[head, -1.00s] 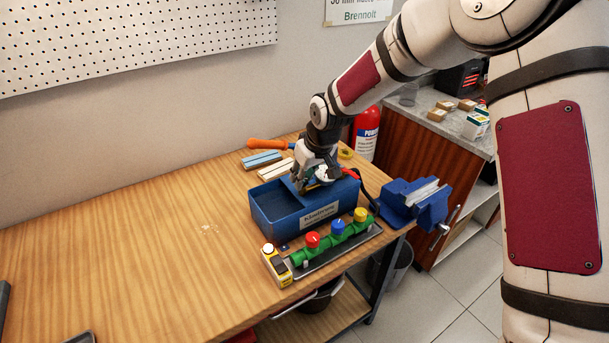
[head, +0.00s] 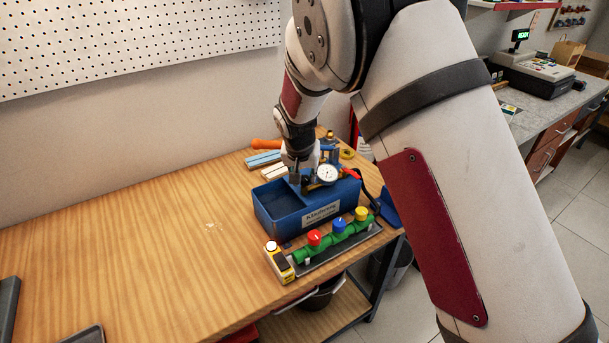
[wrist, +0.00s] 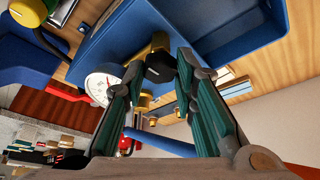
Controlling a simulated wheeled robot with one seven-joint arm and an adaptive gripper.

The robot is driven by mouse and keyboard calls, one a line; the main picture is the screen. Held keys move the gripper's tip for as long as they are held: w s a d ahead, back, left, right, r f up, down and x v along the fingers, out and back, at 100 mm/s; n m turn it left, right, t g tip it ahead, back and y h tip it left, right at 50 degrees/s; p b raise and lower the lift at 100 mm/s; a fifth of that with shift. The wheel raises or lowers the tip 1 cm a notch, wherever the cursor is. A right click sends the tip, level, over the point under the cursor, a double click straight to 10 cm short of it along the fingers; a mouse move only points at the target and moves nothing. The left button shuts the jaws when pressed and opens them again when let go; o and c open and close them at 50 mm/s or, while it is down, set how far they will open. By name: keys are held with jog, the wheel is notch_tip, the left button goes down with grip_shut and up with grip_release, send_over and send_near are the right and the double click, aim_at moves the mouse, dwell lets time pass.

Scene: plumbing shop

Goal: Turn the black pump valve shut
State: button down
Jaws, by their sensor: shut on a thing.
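The blue test pump (head: 280,218) is an open box on the bench, with a white label on its front and a round white gauge (head: 327,174) at its right part. In the wrist view, the black pump valve (wrist: 159,68) is a dark knob on a brass fitting (wrist: 159,42). My gripper (wrist: 161,62) has its fingertips on either side of the knob and is shut on it. The gauge also shows beside the left finger in the wrist view (wrist: 99,86). In the head view, my gripper (head: 298,184) points down at the pump; the valve is hard to make out there.
A green pipe manifold (head: 325,249) with red, blue and yellow knobs lies in front of the pump, beside a yellow device (head: 279,262). An orange-handled tool (head: 264,144) and blue and white strips lie behind. The left bench top (head: 130,245) is mostly clear.

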jog(key=shift+m, duration=0.4)
jog(key=c, duration=1.3)
grip_release()
jog(key=v, duration=1.2)
jog(key=shift+a, duration=0.2)
jog(key=shift+w, duration=0.1)
